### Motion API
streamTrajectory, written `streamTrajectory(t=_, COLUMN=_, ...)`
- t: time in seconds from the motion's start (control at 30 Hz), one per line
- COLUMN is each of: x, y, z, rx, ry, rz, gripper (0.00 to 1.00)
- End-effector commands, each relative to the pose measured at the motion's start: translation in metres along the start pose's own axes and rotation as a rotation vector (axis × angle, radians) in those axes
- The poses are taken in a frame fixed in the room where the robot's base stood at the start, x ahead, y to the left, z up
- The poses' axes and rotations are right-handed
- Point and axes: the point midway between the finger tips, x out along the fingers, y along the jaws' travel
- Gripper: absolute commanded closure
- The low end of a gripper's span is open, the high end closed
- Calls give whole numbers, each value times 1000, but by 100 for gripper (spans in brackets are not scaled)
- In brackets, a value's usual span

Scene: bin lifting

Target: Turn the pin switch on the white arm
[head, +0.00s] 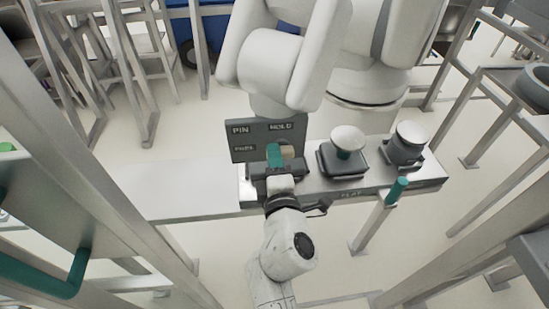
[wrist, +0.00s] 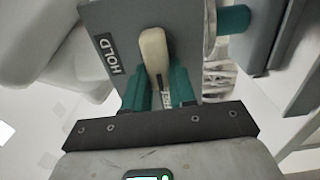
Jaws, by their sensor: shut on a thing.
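The pin switch is a cream lever on a dark grey panel (head: 245,140) labelled PIN, HOLD and FREE. The lever (head: 287,151) shows just right of my teal fingertips in the head view. My gripper (head: 274,156) is at the panel's lower right, shut on the lever. In the wrist view, the lever (wrist: 153,48) rises from between the teal fingers (wrist: 160,92), with the HOLD label (wrist: 107,55) to its left. The FREE label is partly hidden between the fingers. The white arm (head: 270,62) looms directly behind and above the panel.
A metal bench (head: 185,187) runs beneath the panel. To the right stand two dark pedestals with round pale tops, one nearer (head: 347,138) and one farther (head: 411,133). A teal handle (head: 397,191) stands at the bench front. Metal frames flank both sides.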

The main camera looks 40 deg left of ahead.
Motion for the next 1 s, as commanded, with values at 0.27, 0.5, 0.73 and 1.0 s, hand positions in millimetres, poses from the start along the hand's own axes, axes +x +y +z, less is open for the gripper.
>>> streamTrajectory(t=0.27, x=0, y=0, z=0, rx=-2, ry=0, rz=0, gripper=52)
streamTrajectory(t=0.5, x=0, y=0, z=0, rx=-1, ry=0, rz=0, gripper=49)
streamTrajectory(t=0.73, x=-15, y=1, z=0, rx=1, ry=0, rz=-2, gripper=49)
streamTrajectory(t=1.0, x=-62, y=2, z=0, rx=3, ry=-2, rz=-3, gripper=49)
